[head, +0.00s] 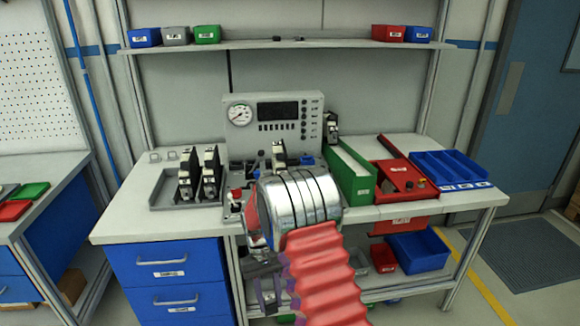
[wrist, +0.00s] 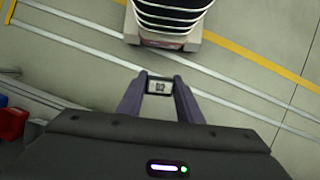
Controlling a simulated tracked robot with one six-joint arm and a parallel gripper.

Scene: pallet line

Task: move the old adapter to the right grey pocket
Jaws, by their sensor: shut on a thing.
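My gripper (wrist: 160,84) is shut on a small dark piece with a white label (wrist: 159,87), probably the old adapter; only its end shows between the fingers in the wrist view. In the head view my gripper (head: 268,297) hangs low in front of the bench, partly behind my arm, and its held piece cannot be made out. Two small grey square pockets lie at the back left of the bench, a left one (head: 155,156) and the right grey pocket (head: 172,155); both look empty. They are well up and left of my gripper.
A grey tray (head: 160,203) holds two black-and-white adapters (head: 187,172). Another adapter (head: 279,153) stands before the gauge panel (head: 240,136), and one (head: 332,125) at its right. A green bin (head: 359,187), red box (head: 402,178) and blue bin (head: 462,170) fill the right.

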